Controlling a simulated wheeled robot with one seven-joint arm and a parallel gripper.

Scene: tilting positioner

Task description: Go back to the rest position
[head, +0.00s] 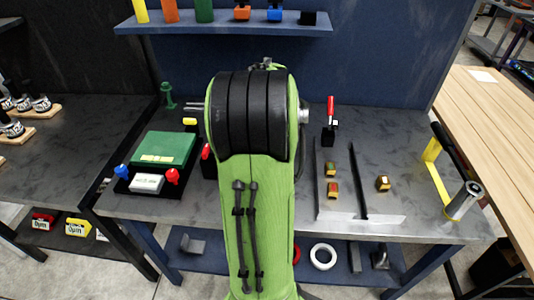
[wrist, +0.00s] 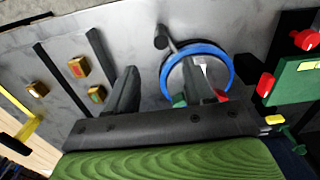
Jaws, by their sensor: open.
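My gripper (wrist: 158,72) shows in the wrist view with its two dark fingers apart and nothing seen held between them. A blue ring (wrist: 232,68), like a handwheel, with a dark knob (wrist: 161,42) at its side, lies beyond the right finger, which covers part of it. I cannot tell whether the finger touches the ring. In the head view my green arm stands over the middle of the bench and hides the gripper and the ring.
The bench (head: 330,225) holds a green box (head: 163,148) at left, a red-handled clamp (head: 330,120) behind, and dark rails with several small yellow-brown blocks (head: 331,169) at right. A yellow bracket (head: 437,180) stands at the right edge. A blue shelf (head: 350,28) hangs behind.

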